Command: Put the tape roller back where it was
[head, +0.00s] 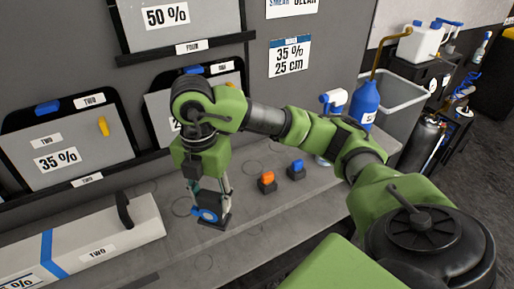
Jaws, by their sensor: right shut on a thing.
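My right gripper (208,196) points down over the grey bench, with its arm coming in from the right. It is shut on the tape roller (207,214), which looks blue and round with a dark part around it. The fingers hide part of the roller. The roller is at or just above the bench top, over a small dark square base (213,224); I cannot tell whether they touch. My left gripper is out of view.
Orange (267,182) and blue (296,170) small tools stand on the bench right of the gripper. A blue spray bottle (364,104) stands farther right. A long white box (82,247) labelled TWO lies at the left. Tint panels (65,140) lean on the wall behind.

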